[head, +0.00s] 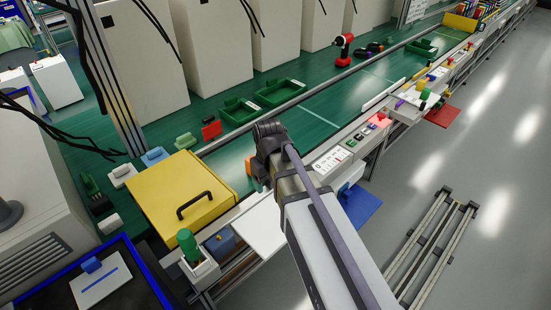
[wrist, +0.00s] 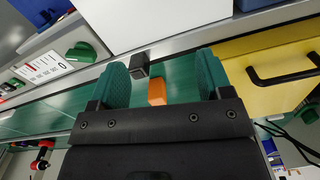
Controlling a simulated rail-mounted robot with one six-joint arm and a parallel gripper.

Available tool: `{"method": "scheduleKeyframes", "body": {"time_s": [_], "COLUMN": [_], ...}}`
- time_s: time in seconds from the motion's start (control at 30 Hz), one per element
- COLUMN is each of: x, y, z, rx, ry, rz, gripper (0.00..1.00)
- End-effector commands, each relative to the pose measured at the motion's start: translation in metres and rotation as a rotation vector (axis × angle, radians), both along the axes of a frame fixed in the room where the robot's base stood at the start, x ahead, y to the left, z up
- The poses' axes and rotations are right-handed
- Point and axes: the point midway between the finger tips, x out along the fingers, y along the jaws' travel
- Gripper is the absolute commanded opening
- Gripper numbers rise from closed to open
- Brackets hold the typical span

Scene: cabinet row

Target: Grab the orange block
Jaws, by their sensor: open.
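The orange block (wrist: 156,91) lies on the green work surface in the wrist view, between my two fingers but apart from both. A bit of it (head: 248,167) also shows in the head view, just left of my arm. My gripper (wrist: 162,79) is open, with one teal finger on each side of the block and nothing held. I cannot tell how high the fingers are above the block.
A small dark block (wrist: 139,66) sits close to the orange block, near the metal rail. A yellow box with a black handle (head: 182,200) stands to the left. Green trays (head: 240,111) lie farther back. A white panel (head: 262,228) is in front.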

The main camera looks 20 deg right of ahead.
Motion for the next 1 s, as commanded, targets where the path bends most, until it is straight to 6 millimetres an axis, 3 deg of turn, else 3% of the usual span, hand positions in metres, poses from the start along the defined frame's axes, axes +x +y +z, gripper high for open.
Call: {"method": "scheduleKeyframes", "body": {"time_s": [0.03, 0.1, 0.37, 0.53, 0.7, 0.87, 1.0], "x": [0.026, 0.049, 0.134, 0.187, 0.205, 0.205, 0.205], "y": [0.001, 0.001, 0.001, 0.001, 0.002, 0.002, 0.002], "z": [-0.003, -0.004, -0.009, -0.011, -0.011, -0.012, -0.035], "rx": [0.001, 0.002, 0.004, 0.006, 0.007, 0.008, 0.008], "ry": [0.0, -0.001, -0.004, -0.009, -0.011, -0.011, -0.011], "rz": [0.081, 0.211, 0.788, 1.318, 1.702, 1.758, 1.756], "gripper": [0.72, 0.72, 0.72, 0.72, 0.72, 0.72, 0.72]}}
